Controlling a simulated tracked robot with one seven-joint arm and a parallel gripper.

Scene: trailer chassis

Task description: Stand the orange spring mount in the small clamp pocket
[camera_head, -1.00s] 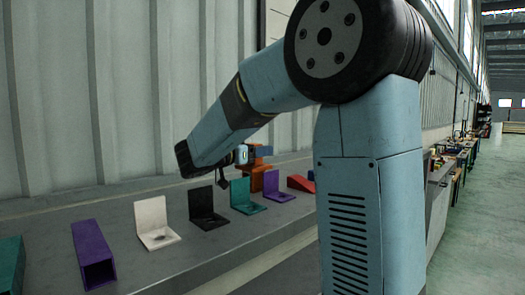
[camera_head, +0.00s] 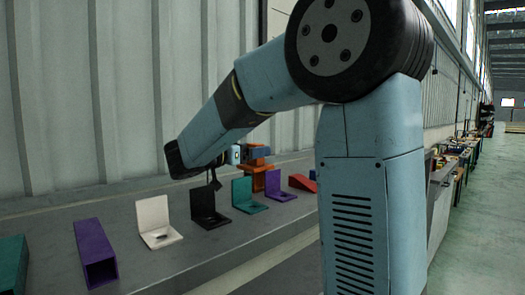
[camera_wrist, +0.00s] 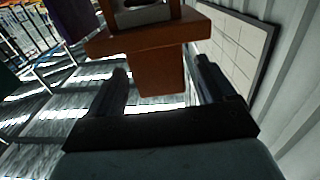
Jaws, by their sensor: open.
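The orange spring mount (camera_head: 258,165) stands at the back of the bench in the head view, partly behind my arm. In the wrist view it has a wide orange plate (camera_wrist: 150,38) and a narrower block (camera_wrist: 160,72) projecting towards my gripper. My gripper (camera_wrist: 165,82) is open, with one dark finger on each side of the block's end. I cannot tell whether either finger touches it. In the head view, my arm hides most of the gripper. I cannot make out the small clamp pocket in either view.
A ribbed wall (camera_head: 130,100) rises close behind.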

